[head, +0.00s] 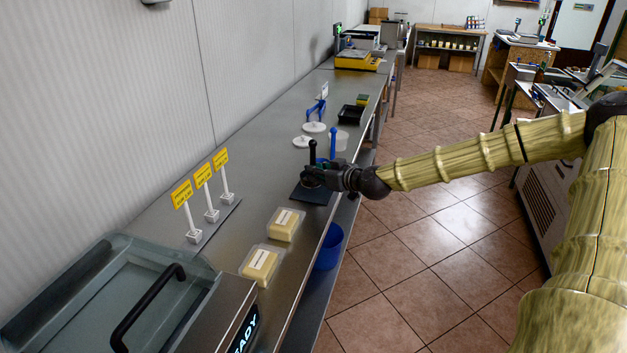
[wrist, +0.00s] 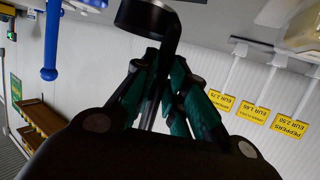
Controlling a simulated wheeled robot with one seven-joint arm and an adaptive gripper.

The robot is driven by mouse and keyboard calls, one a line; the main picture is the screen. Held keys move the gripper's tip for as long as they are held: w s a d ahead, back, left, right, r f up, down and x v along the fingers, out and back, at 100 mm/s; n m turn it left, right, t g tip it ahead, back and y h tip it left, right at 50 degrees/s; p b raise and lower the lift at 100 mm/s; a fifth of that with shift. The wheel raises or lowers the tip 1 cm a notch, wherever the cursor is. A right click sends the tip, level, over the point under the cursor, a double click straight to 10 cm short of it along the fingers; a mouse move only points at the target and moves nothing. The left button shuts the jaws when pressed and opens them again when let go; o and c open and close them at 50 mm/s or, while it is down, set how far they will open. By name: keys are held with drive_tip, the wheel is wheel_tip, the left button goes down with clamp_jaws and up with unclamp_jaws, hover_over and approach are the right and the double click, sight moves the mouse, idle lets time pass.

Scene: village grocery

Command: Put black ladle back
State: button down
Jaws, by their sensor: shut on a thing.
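My gripper (head: 320,178) is over the steel counter (head: 258,205), beside the blue-handled tool. It is shut on the black ladle (head: 312,151), whose dark handle stands roughly upright above the fingers. In the wrist view, which is turned over, the green-edged fingers (wrist: 160,95) close around the ladle's thin shaft. The ladle's round dark end (wrist: 148,16) shows at the top of that view. A dark flat square mat (head: 309,197) lies on the counter below the gripper. I cannot tell whether the ladle touches it.
A blue handle (head: 333,143) stands close behind my gripper; it also shows in the wrist view (wrist: 51,42). White lids (head: 303,142) and a black tray (head: 351,113) lie farther back. Two pale tubs (head: 286,224) and yellow price signs (head: 203,175) are nearer. A blue bucket (head: 329,247) sits below the counter.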

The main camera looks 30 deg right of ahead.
drive_tip(key=shift+w+d+f, duration=0.1)
drive_tip(key=shift+w+d, duration=0.1)
drive_tip(key=shift+w, duration=0.8)
drive_tip(key=shift+f, duration=1.7)
drive_tip(key=shift+f, duration=0.2)
drive_tip(key=c, duration=1.4)
unclamp_jaws()
drive_tip(key=shift+c, duration=0.2)
drive_tip(key=shift+r, duration=0.1)
